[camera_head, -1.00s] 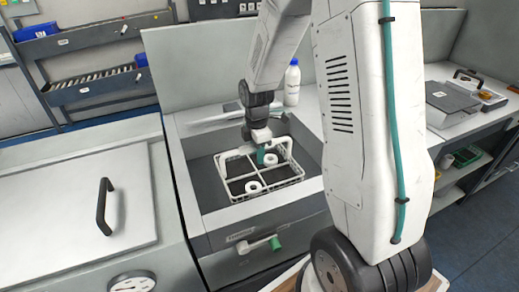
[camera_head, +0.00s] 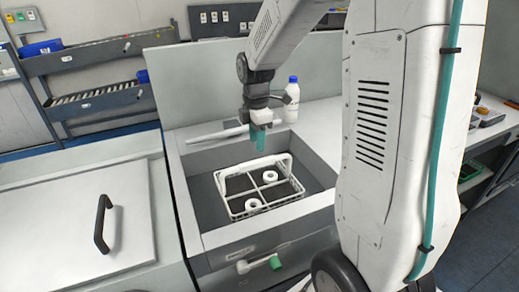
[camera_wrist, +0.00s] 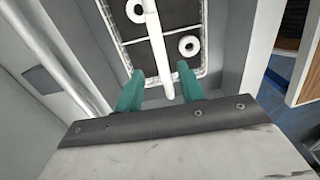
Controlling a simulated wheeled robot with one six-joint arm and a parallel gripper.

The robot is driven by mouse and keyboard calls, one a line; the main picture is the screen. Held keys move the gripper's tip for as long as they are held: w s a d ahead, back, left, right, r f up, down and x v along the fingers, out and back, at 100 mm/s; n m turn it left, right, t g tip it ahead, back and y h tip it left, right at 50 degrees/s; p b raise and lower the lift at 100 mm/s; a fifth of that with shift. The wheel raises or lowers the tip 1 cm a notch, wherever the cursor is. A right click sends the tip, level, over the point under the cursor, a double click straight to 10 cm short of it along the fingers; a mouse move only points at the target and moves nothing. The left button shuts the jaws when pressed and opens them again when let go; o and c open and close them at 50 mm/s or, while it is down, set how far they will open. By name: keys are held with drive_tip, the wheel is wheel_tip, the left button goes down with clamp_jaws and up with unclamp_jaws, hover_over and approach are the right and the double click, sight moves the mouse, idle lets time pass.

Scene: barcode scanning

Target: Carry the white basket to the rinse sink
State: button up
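The white wire basket (camera_head: 284,204) sits upright in the dark-floored recessed sink (camera_head: 207,208), its handle arching over it. It holds two white ring-shaped pieces (camera_head: 253,204) in separate compartments. My gripper (camera_head: 259,148) is above the far side of the basket, apart from the handle. In the wrist view my gripper's teal fingers (camera_wrist: 159,84) are spread, with the white handle (camera_wrist: 155,40) showing beyond and between them. Nothing is held.
A white bottle with a blue cap (camera_head: 292,100) stands on the counter behind the sink. A lidded unit with a black handle (camera_head: 103,222) is at left. A green-ended lever (camera_head: 275,263) sticks out from the sink front. Shelves (camera_head: 90,75) line the back wall.

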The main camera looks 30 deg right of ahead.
drive_tip(key=shift+s+r, duration=0.1)
drive_tip(key=shift+r, duration=0.35)
drive_tip(key=s+a+r+m, duration=0.3)
drive_tip(key=s+m, duration=0.2)
drive_tip(key=s, duration=0.3)
drive_tip(key=s+a+r+m+t, duration=0.1)
drive_tip(key=s+a+r+m, duration=0.2)
drive_tip(key=s, duration=0.5)
drive_tip(key=s+a+r+m, duration=0.3)
drive_tip(key=s+a+m, duration=0.1)
drive_tip(key=s+m, duration=0.3)
drive_tip(key=shift+s+a+r+m, duration=0.15)
drive_tip(key=shift+s+a+m, duration=0.2)
drive_tip(key=shift+s, duration=0.4)
drive_tip(key=shift+d, duration=0.1)
drive_tip(key=shift+s+r, duration=0.45)
drive_tip(key=shift+s, duration=0.25)
